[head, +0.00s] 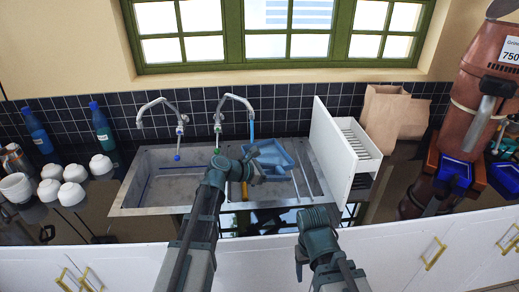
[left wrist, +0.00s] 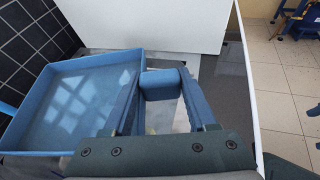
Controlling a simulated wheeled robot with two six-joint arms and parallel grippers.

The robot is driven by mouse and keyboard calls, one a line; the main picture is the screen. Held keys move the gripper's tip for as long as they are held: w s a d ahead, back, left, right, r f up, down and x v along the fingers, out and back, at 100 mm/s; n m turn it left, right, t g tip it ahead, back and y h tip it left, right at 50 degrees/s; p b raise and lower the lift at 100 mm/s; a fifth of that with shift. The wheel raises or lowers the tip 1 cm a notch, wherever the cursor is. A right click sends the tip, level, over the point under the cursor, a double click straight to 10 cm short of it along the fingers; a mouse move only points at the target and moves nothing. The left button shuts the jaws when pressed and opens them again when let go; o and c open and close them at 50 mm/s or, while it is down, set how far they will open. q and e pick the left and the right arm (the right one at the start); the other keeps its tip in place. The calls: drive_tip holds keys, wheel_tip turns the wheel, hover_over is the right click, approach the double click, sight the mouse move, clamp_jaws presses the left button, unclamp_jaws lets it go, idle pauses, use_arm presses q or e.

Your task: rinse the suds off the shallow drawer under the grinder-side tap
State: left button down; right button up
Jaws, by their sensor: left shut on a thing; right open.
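The shallow drawer (head: 274,152) is a light blue open tray over the right basin of the sink. In the left wrist view the drawer (left wrist: 75,95) lies to the left, with pale patches on its floor; I cannot tell suds from reflections. My left gripper (head: 256,168) is at the drawer's near side, and in the left wrist view it (left wrist: 160,98) is shut on a blue block that looks like the drawer's handle (left wrist: 160,82). The grinder-side tap (head: 236,97) arches above, with a blue stream (head: 251,130) below its spout. My right gripper (head: 313,217) is open and empty near the counter front; its fingertips are unclear.
A white slotted box (head: 333,150) borders the sink on the right, before paper bags (head: 388,115) and the brown grinder (head: 485,85). White bowls (head: 72,192) and blue bottles (head: 102,125) stand left.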

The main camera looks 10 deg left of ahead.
idle(0.4)
use_arm(q)
wheel_tip(320, 180, up, 13)
drive_tip(key=p, duration=1.3)
idle(0.3)
